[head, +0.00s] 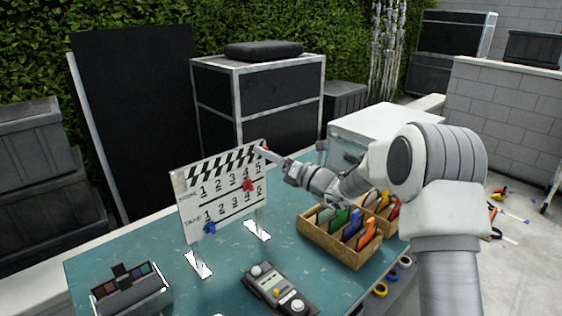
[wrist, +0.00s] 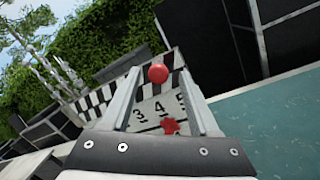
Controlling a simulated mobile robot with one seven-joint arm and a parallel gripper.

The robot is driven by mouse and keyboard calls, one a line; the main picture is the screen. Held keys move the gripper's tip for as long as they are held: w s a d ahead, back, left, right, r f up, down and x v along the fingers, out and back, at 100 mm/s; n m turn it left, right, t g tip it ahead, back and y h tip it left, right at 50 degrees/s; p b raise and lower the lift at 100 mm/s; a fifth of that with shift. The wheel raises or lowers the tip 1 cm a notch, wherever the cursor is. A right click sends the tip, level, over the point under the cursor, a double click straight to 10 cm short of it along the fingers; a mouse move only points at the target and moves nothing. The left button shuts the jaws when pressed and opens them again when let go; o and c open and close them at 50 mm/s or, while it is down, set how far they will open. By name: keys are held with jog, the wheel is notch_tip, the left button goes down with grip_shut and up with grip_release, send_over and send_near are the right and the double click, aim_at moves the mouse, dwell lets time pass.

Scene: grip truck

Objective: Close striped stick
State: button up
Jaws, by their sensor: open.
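The white slate board (head: 222,207) stands upright on two clear feet on the teal table, with number rows reading 1 to 5. The black-and-white striped stick (head: 222,162) runs along its top edge, rising to the right; I cannot tell whether a small gap lies under it. A red knob (wrist: 158,73) shows at the stick's right end. My gripper (head: 268,153) is at that end, open. In the wrist view the knob appears between its two fingertips, with no clear contact. The stripes (wrist: 97,97) show behind the left finger.
A red marker (head: 248,185) and a blue marker (head: 210,228) sit on the board. The table (head: 130,250) also holds a divided wooden box (head: 345,252), a grey controller (head: 277,290) and a dark palette box (head: 130,291). Black cases (head: 262,100) stand behind.

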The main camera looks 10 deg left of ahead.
jog(key=b+v, duration=0.1)
jog(key=v, duration=1.6)
jog(key=shift+s+r, duration=0.1)
jog(key=shift+s, duration=0.1)
